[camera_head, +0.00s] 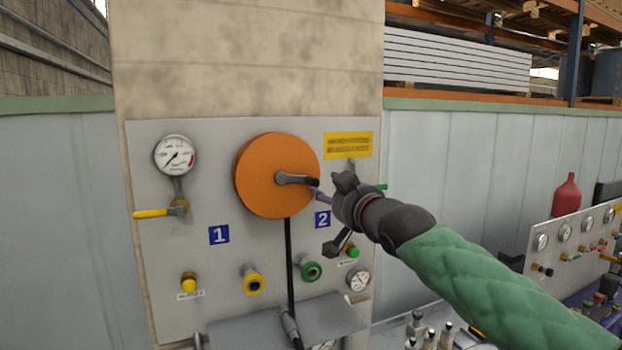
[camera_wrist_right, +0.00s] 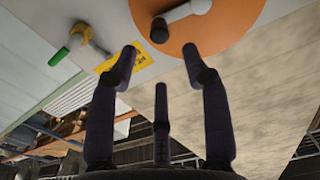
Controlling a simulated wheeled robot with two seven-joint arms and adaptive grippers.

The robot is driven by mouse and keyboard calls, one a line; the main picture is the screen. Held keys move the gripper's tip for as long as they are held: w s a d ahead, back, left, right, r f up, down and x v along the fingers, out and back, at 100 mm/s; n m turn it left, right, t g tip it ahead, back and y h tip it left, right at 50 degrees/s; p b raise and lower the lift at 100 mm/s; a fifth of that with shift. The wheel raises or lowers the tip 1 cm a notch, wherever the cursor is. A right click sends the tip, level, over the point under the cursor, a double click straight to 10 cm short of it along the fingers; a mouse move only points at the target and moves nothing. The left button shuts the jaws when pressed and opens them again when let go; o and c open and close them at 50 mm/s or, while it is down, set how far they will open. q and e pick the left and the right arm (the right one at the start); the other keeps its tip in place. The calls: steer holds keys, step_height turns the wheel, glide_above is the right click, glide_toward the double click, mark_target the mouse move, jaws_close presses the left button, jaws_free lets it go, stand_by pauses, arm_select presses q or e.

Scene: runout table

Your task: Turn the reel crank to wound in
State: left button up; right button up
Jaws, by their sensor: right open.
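The orange reel (camera_head: 262,190) is mounted on the grey panel. Its crank (camera_head: 296,179) has a grey arm pointing right from the hub, with a dark handle at the end. My right gripper (camera_head: 328,196) is open beside the handle, just right of the reel. In the right wrist view the crank (camera_wrist_right: 178,13) lies beyond the open fingers (camera_wrist_right: 160,60), near the top edge. The dark handle is not between the fingers, and nothing is held. My left gripper is not in view.
A pressure gauge (camera_head: 176,156) and yellow-handled valve (camera_head: 160,212) are left of the reel. A black hose (camera_head: 289,262) hangs below it. Yellow (camera_head: 252,280) and green (camera_head: 311,271) fittings sit lower on the panel. A yellow label (camera_head: 348,145) is above my gripper.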

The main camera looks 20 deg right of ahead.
mark_target(316, 184)
steer(key=w+p, duration=0.1)
steer(key=w, duration=0.1)
steer(key=w+p, duration=0.1)
steer(key=w, duration=0.2)
steer(key=w+p, duration=0.1)
steer(key=w, duration=0.2)
steer(key=shift+w+a+f, duration=0.1)
steer(key=shift+a+f, duration=0.05)
steer(key=shift+a, duration=0.2)
steer(key=shift+w, duration=0.4)
steer(key=shift+w+a+f+p, duration=0.1)
steer(key=shift+w+p, duration=0.2)
steer(key=shift+w, duration=0.2)
steer(key=shift+s, duration=0.15)
jaws_close()
